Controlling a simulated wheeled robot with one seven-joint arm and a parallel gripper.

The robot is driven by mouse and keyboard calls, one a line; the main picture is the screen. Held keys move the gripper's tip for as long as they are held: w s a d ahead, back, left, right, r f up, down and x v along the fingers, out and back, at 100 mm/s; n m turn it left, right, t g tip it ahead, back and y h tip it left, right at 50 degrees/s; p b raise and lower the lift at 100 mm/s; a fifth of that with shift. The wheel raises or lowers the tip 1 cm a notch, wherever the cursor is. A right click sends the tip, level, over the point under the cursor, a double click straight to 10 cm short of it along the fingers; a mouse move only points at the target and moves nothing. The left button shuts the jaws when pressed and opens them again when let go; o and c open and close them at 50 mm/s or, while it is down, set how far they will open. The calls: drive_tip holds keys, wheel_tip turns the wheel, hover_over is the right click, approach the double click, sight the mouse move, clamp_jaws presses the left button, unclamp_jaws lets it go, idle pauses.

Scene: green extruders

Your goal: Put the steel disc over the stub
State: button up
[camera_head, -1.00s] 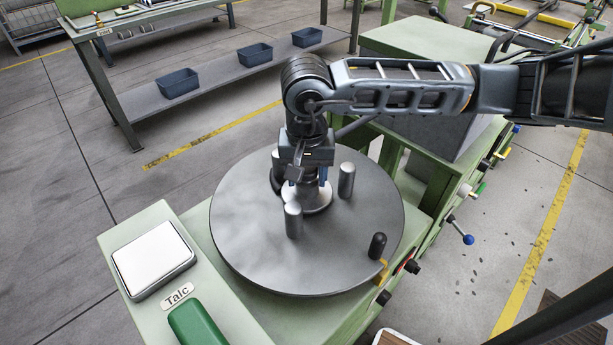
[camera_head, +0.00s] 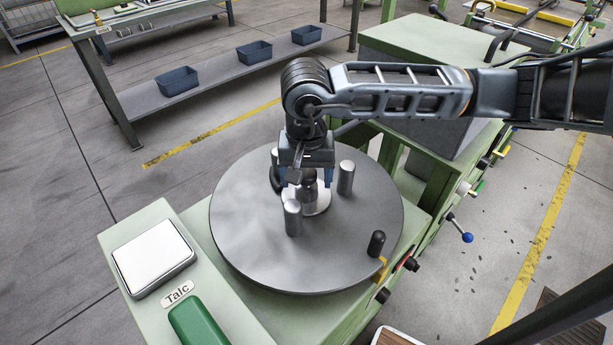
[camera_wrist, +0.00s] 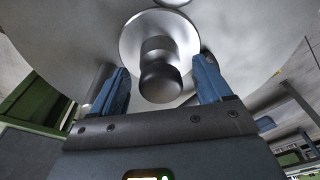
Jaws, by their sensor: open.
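The steel disc (camera_head: 321,204) is a pale, shiny ring lying low on the round grey turntable (camera_head: 245,235). The dark stub (camera_head: 307,190) rises through its middle. In the wrist view the disc (camera_wrist: 133,42) surrounds the stub (camera_wrist: 160,80), whose rounded dark head points toward the camera. The disc looks flat, though its underside is hidden. My gripper (camera_head: 304,178) is above the turntable, pointing down, with its blue fingers apart on either side of the stub. In the wrist view my gripper (camera_wrist: 163,85) is open and holds nothing.
Metal posts (camera_head: 293,218) and (camera_head: 346,178) stand on the turntable close to my gripper. A dark knob (camera_head: 377,244) is near its front right edge. A silver-topped box (camera_head: 154,258) and a green object (camera_head: 198,325) lie on the ledge at left.

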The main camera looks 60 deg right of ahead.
wheel_tip(320, 180, up, 11)
drive_tip(key=a+b, duration=0.1)
drive_tip(key=shift+s+a+r, duration=0.15)
drive_tip(key=shift+s, duration=0.2)
idle(0.3)
